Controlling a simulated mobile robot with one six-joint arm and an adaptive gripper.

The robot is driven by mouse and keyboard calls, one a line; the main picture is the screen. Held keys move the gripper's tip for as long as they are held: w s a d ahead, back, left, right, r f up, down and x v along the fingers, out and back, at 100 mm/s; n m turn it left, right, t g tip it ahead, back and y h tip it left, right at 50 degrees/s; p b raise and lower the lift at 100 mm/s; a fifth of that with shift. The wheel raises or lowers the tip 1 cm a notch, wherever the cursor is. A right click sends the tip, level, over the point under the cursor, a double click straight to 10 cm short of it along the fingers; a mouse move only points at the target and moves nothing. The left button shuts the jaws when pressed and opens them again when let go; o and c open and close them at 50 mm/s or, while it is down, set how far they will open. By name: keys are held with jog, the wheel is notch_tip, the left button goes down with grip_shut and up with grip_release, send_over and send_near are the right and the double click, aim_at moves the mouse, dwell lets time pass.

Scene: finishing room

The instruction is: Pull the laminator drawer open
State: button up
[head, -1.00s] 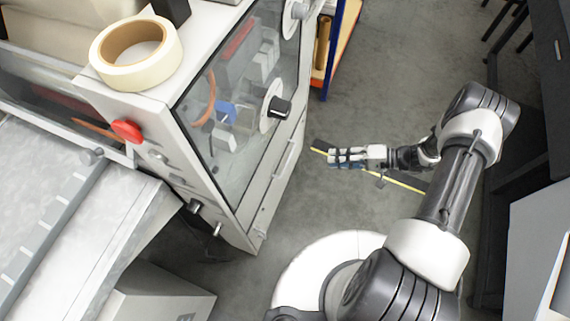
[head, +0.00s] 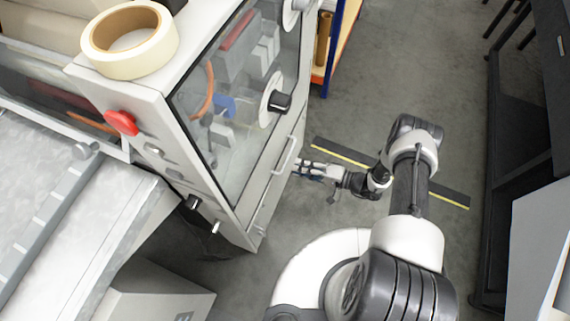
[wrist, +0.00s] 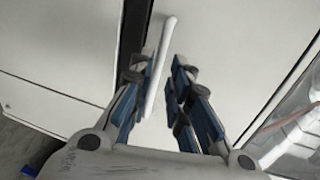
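The laminator is the grey cabinet (head: 150,92) with a glass side window, left of centre in the head view. The drawer front (head: 270,183) is the pale panel below the window and looks flush with the cabinet. Its light bar handle (head: 285,155) also shows in the wrist view (wrist: 158,65). My gripper (head: 300,168) is at the handle in the head view. In the wrist view my gripper (wrist: 163,78) is open, with its blue-padded fingers on either side of the handle bar. The bar appears nearer the left finger; I cannot tell whether they touch.
A black strip with a yellow edge (head: 440,192) lies on the floor under my arm. A shelf unit (head: 337,45) stands behind. Dark furniture (head: 525,130) is at right.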

aim_at(285, 163)
jog(key=b+x, duration=0.1)
jog(key=x, duration=0.5)
jog(key=shift+w+a, duration=0.1)
jog(key=shift+a, duration=0.2)
grip_shut()
